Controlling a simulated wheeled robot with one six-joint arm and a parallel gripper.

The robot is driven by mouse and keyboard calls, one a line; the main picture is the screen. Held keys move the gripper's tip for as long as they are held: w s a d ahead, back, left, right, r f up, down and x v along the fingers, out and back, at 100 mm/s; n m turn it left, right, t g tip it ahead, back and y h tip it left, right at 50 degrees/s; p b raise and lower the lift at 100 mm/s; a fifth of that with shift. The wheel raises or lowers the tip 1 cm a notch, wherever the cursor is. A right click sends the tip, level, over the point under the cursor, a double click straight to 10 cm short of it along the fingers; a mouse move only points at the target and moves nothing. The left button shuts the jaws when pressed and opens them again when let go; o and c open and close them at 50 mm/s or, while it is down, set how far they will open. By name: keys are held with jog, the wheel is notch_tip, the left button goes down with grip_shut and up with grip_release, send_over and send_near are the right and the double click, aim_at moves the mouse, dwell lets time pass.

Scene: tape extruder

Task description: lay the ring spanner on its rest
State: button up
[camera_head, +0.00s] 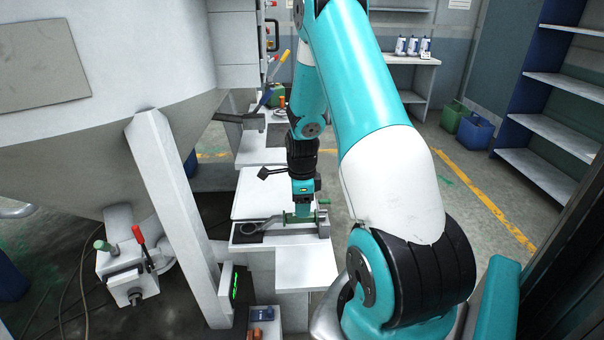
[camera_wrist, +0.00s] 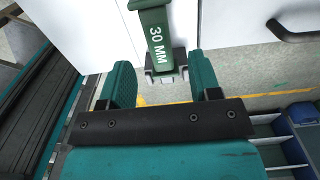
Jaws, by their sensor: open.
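The ring spanner's green handle (camera_wrist: 158,38), marked 30 MM, shows in the wrist view, with its near end at a grey bracket (camera_wrist: 168,76). In the head view its grey ring end (camera_head: 250,227) lies at the left over a dark pad (camera_head: 244,239), and the grey bracket (camera_head: 323,226) stands at the right. My gripper (camera_head: 306,212) points down at the handle end of the spanner. In the wrist view my gripper (camera_wrist: 163,85) is open, its green fingers either side of the bracket end.
The white worktop (camera_head: 305,268) is clear in front of the bracket. A large grey vessel (camera_head: 90,110) with a slanted leg (camera_head: 172,205) stands at the left.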

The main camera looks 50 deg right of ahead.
notch_tip(320, 180, up, 12)
jog(key=shift+b, duration=0.35)
jog(key=shift+r, duration=0.15)
dwell(0.4)
jog(key=a+r+n+t+y, duration=0.1)
jog(key=a+r+n, duration=0.3)
jog(key=a+n, duration=0.6)
jog(key=a+r+n+y, duration=0.1)
jog(key=a+r+n, duration=0.2)
jog(key=a+n, duration=0.7)
jog(key=s+a+r+n+y, duration=0.1)
jog(key=s+a+r+n, duration=0.1)
jog(key=s+a+n, duration=0.5)
jog(key=s+a+r+n+g+y, duration=0.1)
jog(key=s+a+r+n, duration=0.1)
jog(key=s+a+n, duration=0.5)
jog(key=s+a, duration=0.1)
jog(key=a, duration=0.3)
jog(key=shift+a+n, duration=0.3)
jog(key=shift+n, duration=0.1)
